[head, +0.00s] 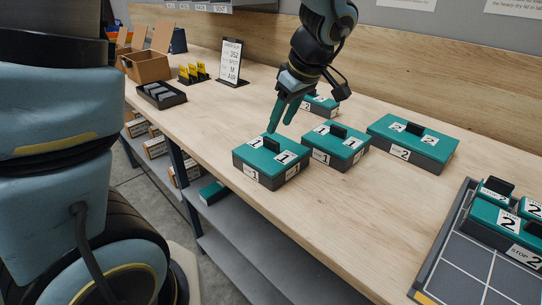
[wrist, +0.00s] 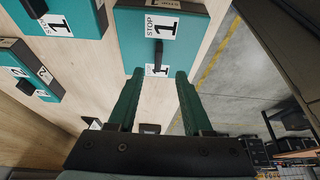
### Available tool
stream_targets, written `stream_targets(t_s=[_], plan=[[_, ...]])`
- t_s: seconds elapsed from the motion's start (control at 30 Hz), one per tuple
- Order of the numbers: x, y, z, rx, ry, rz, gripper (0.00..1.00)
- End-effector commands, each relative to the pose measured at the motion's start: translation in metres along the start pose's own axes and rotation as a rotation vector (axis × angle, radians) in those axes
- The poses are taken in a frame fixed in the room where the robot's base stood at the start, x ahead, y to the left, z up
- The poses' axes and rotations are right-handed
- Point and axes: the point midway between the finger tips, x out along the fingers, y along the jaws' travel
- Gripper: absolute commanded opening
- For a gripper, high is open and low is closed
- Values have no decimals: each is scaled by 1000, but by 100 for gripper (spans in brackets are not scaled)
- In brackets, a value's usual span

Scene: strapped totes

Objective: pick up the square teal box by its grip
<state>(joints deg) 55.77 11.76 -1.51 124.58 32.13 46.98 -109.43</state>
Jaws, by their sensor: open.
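The teal box (head: 250,152) nearest my gripper looks about square, with a teal lid, grey sides and "1" labels. It sits on the bench near the front edge. Its dark upright grip (head: 271,145) stands mid-lid. In the wrist view the box (wrist: 188,38) lies ahead of the fingertips, with its grip (wrist: 158,52) in line with the gap between them. My gripper (head: 281,127) is open and empty, its green fingers pointing down just above and behind the grip. The fingertips (wrist: 159,75) show apart, with nothing between them.
A similar "1" box (head: 350,146) stands close to the right, and a wider "2" box (head: 436,148) beyond. Another "2" box (head: 325,108) is partly hidden behind my gripper. A gridded tray (head: 461,262) holds several boxes at right. Bench at front right is clear.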

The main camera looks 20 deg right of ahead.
Motion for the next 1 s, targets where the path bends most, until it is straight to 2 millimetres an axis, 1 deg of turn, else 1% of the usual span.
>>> stream_targets(t_s=[0.1,0.27,0.5,0.6,0.7,0.87,0.93,1.0], plan=[[12,-1,0,0,-1,-3,50],[21,0,-2,0,-2,-4,50],[54,2,-4,0,-2,-5,50],[63,2,-4,0,-2,-3,50],[67,3,-4,0,-2,-1,50],[67,3,-4,0,-2,0,50],[67,3,-4,0,-2,0,44],[67,3,-4,0,-2,0,36]])
